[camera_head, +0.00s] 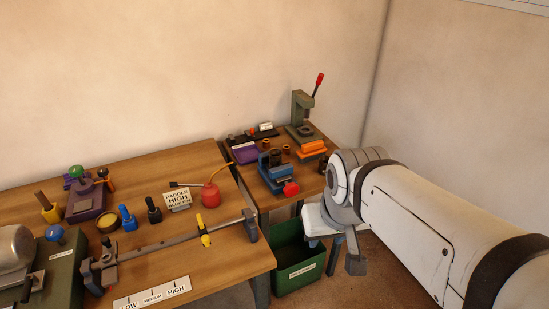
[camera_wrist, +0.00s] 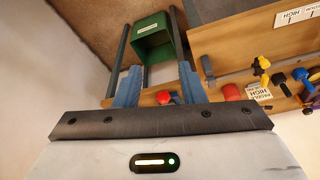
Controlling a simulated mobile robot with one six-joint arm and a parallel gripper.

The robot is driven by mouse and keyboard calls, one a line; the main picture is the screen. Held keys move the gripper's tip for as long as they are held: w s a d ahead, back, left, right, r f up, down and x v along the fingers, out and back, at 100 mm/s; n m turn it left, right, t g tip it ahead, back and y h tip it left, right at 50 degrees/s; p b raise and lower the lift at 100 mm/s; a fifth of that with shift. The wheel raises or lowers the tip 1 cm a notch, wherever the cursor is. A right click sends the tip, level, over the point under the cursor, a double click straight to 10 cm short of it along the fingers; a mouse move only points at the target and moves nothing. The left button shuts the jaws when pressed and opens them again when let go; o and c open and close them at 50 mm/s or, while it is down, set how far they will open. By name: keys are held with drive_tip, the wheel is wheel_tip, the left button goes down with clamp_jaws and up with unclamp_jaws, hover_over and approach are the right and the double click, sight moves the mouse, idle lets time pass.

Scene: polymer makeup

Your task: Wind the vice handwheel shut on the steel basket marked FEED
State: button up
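A blue vice (camera_head: 273,172) with a red handwheel (camera_head: 291,188) stands at the front of the small right bench. The handwheel faces the front edge. A red part that looks like this handwheel (camera_wrist: 164,97) shows between my fingers in the wrist view, partly hidden by the gripper's dark bar. I cannot make out a FEED mark or a steel basket in the vice jaws. My gripper (camera_wrist: 158,82) has its two blue fingers wide apart with nothing held.
An orange block (camera_head: 312,149) and a press with a red-tipped lever (camera_head: 302,108) stand behind the vice. A purple tray (camera_head: 245,153) is to its left. A green bin (camera_head: 300,270) stands below. The left bench (camera_head: 160,160) holds several tools and a red oil can (camera_head: 210,195).

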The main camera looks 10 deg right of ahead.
sight(293, 192)
drive_tip(key=shift+w, duration=0.15)
drive_tip(key=shift+s+d+r, duration=0.1)
drive_tip(key=shift+s+d, duration=0.05)
drive_tip(key=shift+s, duration=0.05)
